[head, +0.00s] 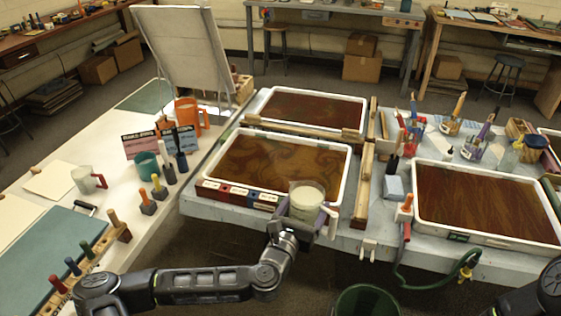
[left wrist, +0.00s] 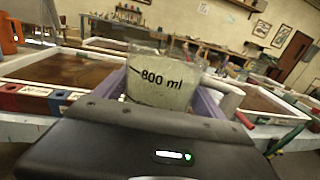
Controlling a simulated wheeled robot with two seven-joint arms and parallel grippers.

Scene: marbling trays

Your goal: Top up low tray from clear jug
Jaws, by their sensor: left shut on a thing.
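A clear jug (head: 307,197) with pale cloudy contents is held by my left gripper (head: 304,213) at the front edge of the near middle tray. In the left wrist view the jug (left wrist: 162,84) shows an "800 ml" mark and looks close to upright. The gripper is shut on it. The near middle tray (head: 349,162) holds brown marbled liquid. A back tray (head: 364,113) and a right tray (head: 487,239) also hold dark brown liquid. I cannot tell which level is lowest. My right gripper is out of view; only part of my arm shows at the lower right.
Wooden rails (head: 364,185) run between the trays. An orange jug (head: 187,113), a white mug (head: 86,180) and brushes stand on the left table. A green hose (head: 418,285) hangs at the front right. A green bin (head: 366,301) stands on the floor below.

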